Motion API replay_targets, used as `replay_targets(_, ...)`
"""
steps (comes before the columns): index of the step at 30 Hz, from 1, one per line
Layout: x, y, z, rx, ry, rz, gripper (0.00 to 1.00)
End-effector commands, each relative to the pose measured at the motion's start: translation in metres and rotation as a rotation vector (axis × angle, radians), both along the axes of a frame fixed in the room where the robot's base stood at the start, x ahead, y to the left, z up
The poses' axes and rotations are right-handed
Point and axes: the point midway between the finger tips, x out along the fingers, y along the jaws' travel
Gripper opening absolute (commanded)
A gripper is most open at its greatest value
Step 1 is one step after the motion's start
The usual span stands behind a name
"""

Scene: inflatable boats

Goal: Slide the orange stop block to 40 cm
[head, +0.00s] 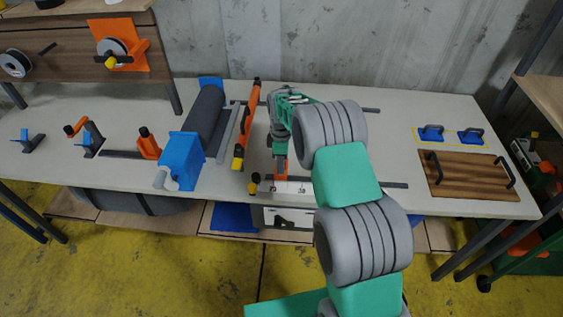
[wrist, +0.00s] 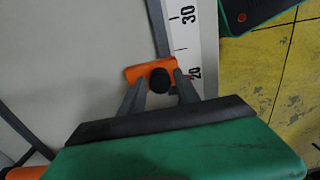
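The orange stop block (wrist: 137,73) with a round black knob sits on a dark rail beside the white scale (wrist: 184,42) in the wrist view. The block is near the 20 mark, and the 30 mark is farther up the scale. My gripper (wrist: 159,81) has its two grey fingers spread, one on each side of the knob, with a small gap seeming to show beside it. In the head view, the stop block (head: 281,168) is under my gripper, and the white scale (head: 292,187) runs along the front of the bench, partly hidden by my arm.
A long orange bar (head: 247,130) and a blue roller stand with a dark roll (head: 205,118) are left of my gripper. The bench's back right is clear.

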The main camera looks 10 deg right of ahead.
Motion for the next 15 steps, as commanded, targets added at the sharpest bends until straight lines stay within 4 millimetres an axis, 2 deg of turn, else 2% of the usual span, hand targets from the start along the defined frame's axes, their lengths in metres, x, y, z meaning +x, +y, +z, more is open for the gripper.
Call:
replay_targets(2, 0.0, 0.0001, 0.0002, 0.0, 0.0, 0.0, 0.31)
replay_targets(13, 0.0001, 0.0002, 0.0005, 0.0, 0.0, 0.0, 0.0)
replay_targets(15, 0.0001, 0.0002, 0.0005, 0.0, 0.0, 0.0, 0.0)
